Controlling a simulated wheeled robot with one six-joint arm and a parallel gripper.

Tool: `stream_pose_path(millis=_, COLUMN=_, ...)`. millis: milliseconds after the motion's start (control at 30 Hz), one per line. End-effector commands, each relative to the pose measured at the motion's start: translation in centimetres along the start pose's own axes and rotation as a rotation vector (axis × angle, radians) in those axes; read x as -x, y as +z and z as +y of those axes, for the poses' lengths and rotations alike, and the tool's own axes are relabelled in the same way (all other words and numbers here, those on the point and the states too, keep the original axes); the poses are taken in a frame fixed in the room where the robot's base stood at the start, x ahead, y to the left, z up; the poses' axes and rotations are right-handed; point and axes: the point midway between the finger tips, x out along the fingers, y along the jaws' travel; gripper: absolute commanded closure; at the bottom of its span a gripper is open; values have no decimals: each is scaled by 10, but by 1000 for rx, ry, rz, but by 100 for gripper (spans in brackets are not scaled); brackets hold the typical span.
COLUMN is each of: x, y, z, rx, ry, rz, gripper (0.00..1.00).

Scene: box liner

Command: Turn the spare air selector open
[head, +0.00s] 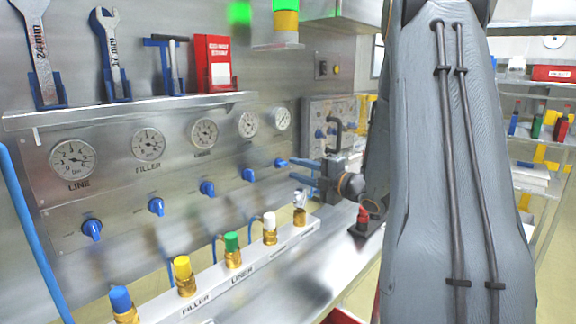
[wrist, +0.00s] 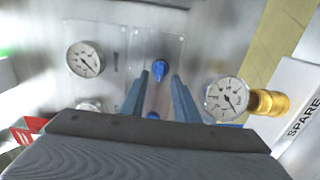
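The blue spare air selector (head: 281,162) is the rightmost knob in the row on the metal panel, below the last gauge. It also shows in the wrist view (wrist: 160,68), just beyond and between my fingertips. My gripper (head: 291,171) has two blue fingers pointing at the panel. In the wrist view my gripper (wrist: 160,77) is open, one finger on each side of the knob's line. The fingers look apart from the knob, and contact cannot be made out. The knob's exact turn angle is too small to read.
The neighbouring blue selector (wrist: 153,115) lies farther down between the fingers. A gauge with a brass fitting (wrist: 268,103) stands close to the right finger, by the SPARE label (wrist: 303,120). In the head view, a rail of capped fittings (head: 232,250) runs below the knobs. A tool shelf (head: 130,108) juts out above.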

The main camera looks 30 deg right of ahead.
Motion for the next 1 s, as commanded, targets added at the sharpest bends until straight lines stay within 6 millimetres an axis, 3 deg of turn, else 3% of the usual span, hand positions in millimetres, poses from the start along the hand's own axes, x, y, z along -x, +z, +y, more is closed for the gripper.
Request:
stream_pose_path(millis=300, x=-36, y=-2, z=0, rx=-1, ry=-1, rz=2, gripper=72)
stream_pose_path(millis=600, x=-40, y=-2, z=0, rx=-1, ry=-1, rz=2, gripper=72)
stream_pose_path(millis=633, x=-40, y=-2, z=0, rx=-1, ry=-1, rz=2, gripper=74)
stream_pose_path(millis=800, x=-40, y=-2, z=0, rx=-2, ry=-1, rz=3, gripper=100)
stream_pose_path(millis=1000, x=-40, y=-2, z=-1, rx=-5, ry=-1, rz=3, gripper=100)
